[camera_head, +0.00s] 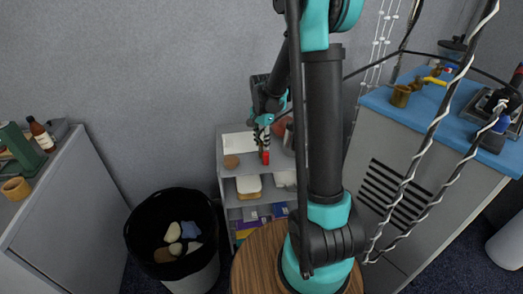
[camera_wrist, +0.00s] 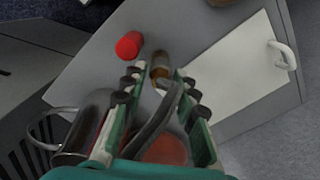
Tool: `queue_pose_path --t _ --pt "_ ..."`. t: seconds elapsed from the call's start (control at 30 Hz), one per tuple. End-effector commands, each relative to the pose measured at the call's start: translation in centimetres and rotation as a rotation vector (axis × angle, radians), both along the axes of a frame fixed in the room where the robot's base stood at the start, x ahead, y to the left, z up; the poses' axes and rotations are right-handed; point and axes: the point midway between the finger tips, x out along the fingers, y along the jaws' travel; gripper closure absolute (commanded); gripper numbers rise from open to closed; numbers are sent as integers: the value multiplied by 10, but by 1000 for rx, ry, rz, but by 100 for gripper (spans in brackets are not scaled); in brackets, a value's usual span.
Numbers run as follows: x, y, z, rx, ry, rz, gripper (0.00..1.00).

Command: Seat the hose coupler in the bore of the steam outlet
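My gripper (camera_wrist: 160,76) is open above the grey shelf unit. In the wrist view a small amber-brown cylindrical piece (camera_wrist: 160,66) shows between the fingertips, with a visible gap on both sides. A dark grey curved strip (camera_wrist: 156,122) runs between the fingers from near it. I cannot tell whether this piece is the hose coupler. In the head view my gripper (camera_head: 264,138) hangs over the shelf top, and the piece is mostly hidden. No steam outlet can be surely made out; brass-coloured fittings (camera_head: 401,96) stand on the blue counter (camera_head: 385,97) at the right.
A red cylinder (camera_wrist: 129,45) stands close left of the fingertips. A metal mug (camera_wrist: 84,128) and a reddish round thing (camera_wrist: 166,150) lie nearer the wrist. A white board (camera_wrist: 235,75) lies right. A black-lined bin (camera_head: 135,235) and a round wooden top (camera_head: 255,258) stand in front.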

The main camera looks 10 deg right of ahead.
Motion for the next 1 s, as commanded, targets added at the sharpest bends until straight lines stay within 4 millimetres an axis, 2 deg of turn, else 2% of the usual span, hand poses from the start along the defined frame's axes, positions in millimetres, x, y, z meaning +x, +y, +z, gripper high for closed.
queue_pose_path --t 0.13,0.3,0.57,0.6,0.83,1.0 --pt "-1 1 -23 0 0 0 71" --pt "-1 1 -39 0 0 0 71" --pt "-1 1 -42 0 0 0 71" --pt "-1 1 -42 0 0 0 73" --pt "-1 1 -41 0 0 0 100" --pt "-1 1 -41 0 0 0 100"
